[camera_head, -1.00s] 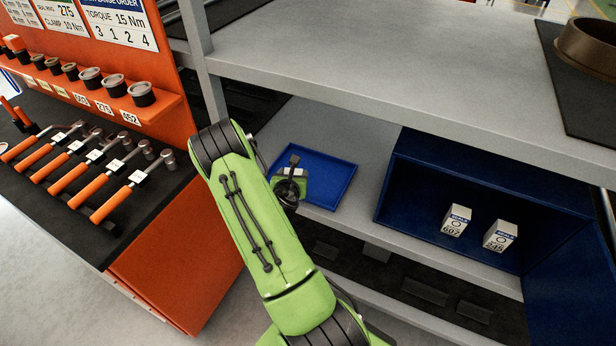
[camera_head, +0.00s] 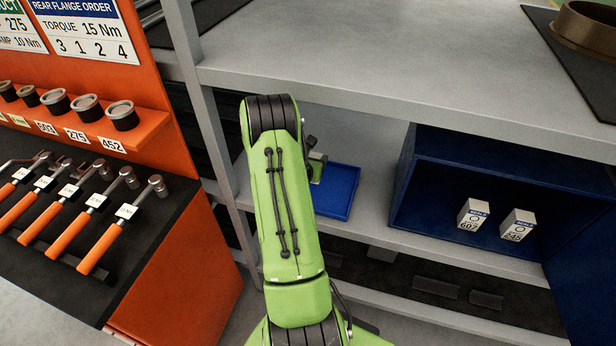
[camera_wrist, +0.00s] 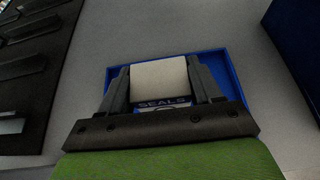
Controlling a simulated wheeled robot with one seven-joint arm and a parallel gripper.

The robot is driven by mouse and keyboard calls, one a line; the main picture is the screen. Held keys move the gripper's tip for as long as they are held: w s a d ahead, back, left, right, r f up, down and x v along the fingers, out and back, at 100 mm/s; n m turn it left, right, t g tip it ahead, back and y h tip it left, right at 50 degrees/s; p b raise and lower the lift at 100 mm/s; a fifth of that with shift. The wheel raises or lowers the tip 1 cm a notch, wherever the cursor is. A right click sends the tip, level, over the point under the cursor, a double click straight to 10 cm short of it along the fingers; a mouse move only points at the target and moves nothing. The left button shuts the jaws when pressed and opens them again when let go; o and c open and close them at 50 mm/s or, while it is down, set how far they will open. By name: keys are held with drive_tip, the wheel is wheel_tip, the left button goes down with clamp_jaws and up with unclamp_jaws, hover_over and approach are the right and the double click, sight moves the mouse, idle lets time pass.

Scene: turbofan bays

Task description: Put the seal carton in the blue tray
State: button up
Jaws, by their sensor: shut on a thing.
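In the wrist view my gripper (camera_wrist: 160,92) is shut on a white seal carton (camera_wrist: 159,78), with a dark finger on each side of it. A blue band with the word SEALS shows on the carton near the gripper's palm. The blue tray (camera_wrist: 229,72) lies behind the carton in this view, but I cannot tell whether the carton touches it. In the head view the blue tray (camera_head: 340,190) lies on the grey lower shelf, partly hidden by my green arm. The gripper and held carton are mostly hidden there.
A dark blue bin (camera_head: 430,185) right of the tray holds two more seal cartons, marked 607 (camera_head: 473,216) and 245 (camera_head: 517,224). The grey upper shelf (camera_head: 400,75) overhangs the tray. An orange tool bench (camera_head: 180,255) with torque wrenches stands at left.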

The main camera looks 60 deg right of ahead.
wheel_tip(320, 180, down, 5)
drive_tip(key=shift+w+f+b, duration=0.1)
drive_tip(key=shift+f+b, duration=0.05)
drive_tip(key=shift+b, duration=0.45)
drive_tip(key=o, duration=1.1)
